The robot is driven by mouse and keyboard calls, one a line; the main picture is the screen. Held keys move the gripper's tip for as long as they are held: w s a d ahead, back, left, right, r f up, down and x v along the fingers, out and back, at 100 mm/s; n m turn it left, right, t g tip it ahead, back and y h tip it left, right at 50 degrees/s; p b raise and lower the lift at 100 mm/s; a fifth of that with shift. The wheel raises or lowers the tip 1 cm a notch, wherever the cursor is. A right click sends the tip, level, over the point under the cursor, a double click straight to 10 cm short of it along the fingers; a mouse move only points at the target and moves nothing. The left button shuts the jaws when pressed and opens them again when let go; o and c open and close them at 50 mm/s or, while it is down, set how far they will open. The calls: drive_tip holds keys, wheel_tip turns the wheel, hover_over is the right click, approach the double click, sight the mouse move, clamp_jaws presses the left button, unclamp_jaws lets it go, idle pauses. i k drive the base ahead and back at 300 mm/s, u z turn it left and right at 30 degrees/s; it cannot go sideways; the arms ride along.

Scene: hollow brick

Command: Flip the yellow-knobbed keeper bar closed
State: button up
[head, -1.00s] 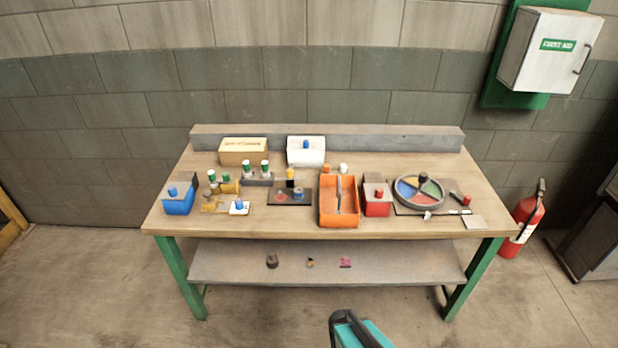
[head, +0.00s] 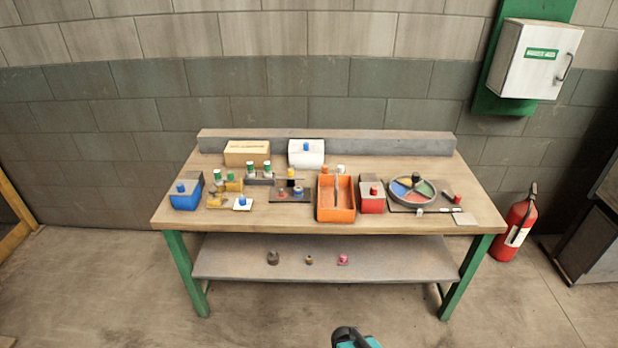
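A small yellow knob (head: 291,173) shows at the back of a dark plate (head: 304,198) near the middle of the bench. Reddish and bluish round pieces sit on this plate. The keeper bar itself is too small to make out, and I cannot tell its angle. Another small yellow spot shows in the round divided tray (head: 411,204). My gripper's fingers are not in view. Only a teal and black part of my arm shows at the bottom edge, well in front of the bench and apart from everything on it.
The wooden bench top (head: 275,224) is crowded. An orange bin (head: 336,214) and red box (head: 372,205) stand right of the plate; a blue box (head: 185,200) stands far left. A grey ledge (head: 330,145) runs along the back. The floor in front is clear.

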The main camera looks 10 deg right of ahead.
sight(291, 171)
drive_tip(key=z, duration=0.1)
drive_tip(key=k, duration=0.35)
drive_tip(key=u, duration=0.3)
drive_tip(key=i, duration=0.9)
drive_tip(key=u, duration=0.55)
